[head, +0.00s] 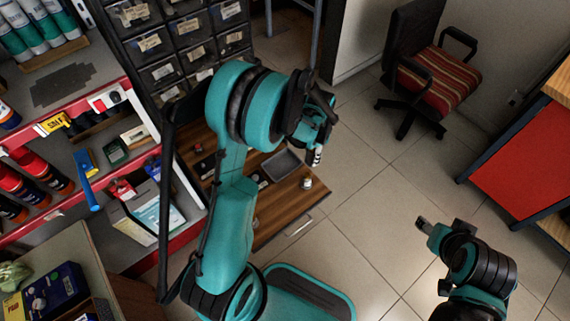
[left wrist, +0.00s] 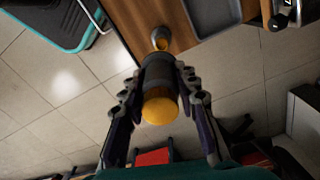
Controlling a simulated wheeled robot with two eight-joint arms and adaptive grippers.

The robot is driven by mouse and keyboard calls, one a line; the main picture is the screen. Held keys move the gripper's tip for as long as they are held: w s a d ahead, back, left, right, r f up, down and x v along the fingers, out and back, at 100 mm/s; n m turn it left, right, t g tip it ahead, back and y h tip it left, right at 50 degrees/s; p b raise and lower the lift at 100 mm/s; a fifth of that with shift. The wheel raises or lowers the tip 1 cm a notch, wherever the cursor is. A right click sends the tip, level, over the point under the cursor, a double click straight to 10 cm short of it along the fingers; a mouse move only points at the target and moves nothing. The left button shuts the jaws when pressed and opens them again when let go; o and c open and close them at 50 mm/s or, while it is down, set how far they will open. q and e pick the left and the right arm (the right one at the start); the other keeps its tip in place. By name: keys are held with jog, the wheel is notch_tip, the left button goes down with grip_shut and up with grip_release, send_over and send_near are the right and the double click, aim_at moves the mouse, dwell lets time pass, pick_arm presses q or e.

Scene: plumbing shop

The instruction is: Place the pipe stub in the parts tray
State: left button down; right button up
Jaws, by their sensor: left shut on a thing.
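My left gripper (head: 318,148) is shut on a short dark grey cylinder with a yellow-orange end, which looks like the pipe stub. In the left wrist view the fingers (left wrist: 160,82) clasp the pipe stub (left wrist: 158,72) from both sides, its yellow end towards the camera. It is held above the floor side of the wooden top's edge. The parts tray (head: 281,164) is a shallow dark tray on the wooden top; it also shows in the left wrist view (left wrist: 222,14). My right gripper (head: 436,230) is at the lower right over the floor, its jaw opening unclear.
A small grey cup-like piece with yellow inside (left wrist: 160,40) stands near the edge of the wooden top (head: 277,210). Drawer bins (head: 180,50) rise behind it, and stocked red shelves (head: 80,190) stand at the left. An office chair (head: 430,80) is farther off.

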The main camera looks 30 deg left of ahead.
pick_arm(q)
jog(key=w+a+f+m, duration=0.2)
jog(key=w+f+m, duration=0.3)
jog(key=m, duration=0.3)
jog(key=m+b, duration=0.2)
jog(key=b, duration=0.3)
send_over(282, 166)
notch_tip(282, 166, down, 8)
jog(key=shift+f, duration=0.1)
notch_tip(282, 166, down, 4)
jog(key=shift+f+b, duration=0.1)
jog(key=shift+b, duration=0.8)
jog(key=c, duration=1.3)
grip_release()
jog(key=shift+o, duration=0.8)
